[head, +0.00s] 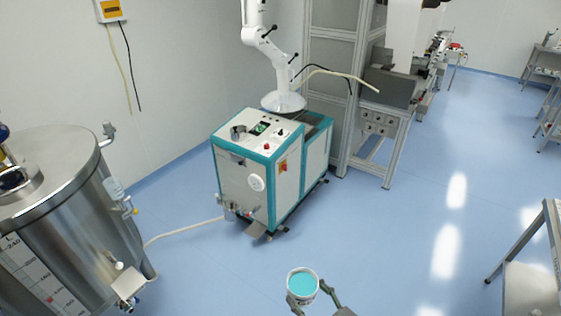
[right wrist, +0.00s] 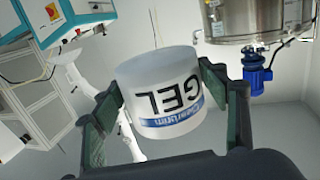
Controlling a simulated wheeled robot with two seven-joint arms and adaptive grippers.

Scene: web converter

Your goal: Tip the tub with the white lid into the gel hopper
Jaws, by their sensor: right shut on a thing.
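A white tub (head: 302,283) is at the bottom middle of the head view, a turquoise surface showing inside its pale rim; no white lid is visible on it. My right gripper (head: 309,297) is shut on the tub's sides and holds it in the air, roughly upright. In the right wrist view the tub (right wrist: 165,92) sits between the fingers (right wrist: 158,88), its "GEL" label upside down in that picture. A shallow whitish funnel-like bowl (head: 284,103) on the teal and white machine (head: 265,165) may be the gel hopper; I cannot tell for certain. My left gripper is not in view.
A large steel tank (head: 70,235) stands at the left, with a hose (head: 185,231) along the floor to the machine. A white jointed arm (head: 265,45) rises above the bowl. A metal-framed table (head: 530,275) is at the lower right. The blue floor (head: 390,240) between is clear.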

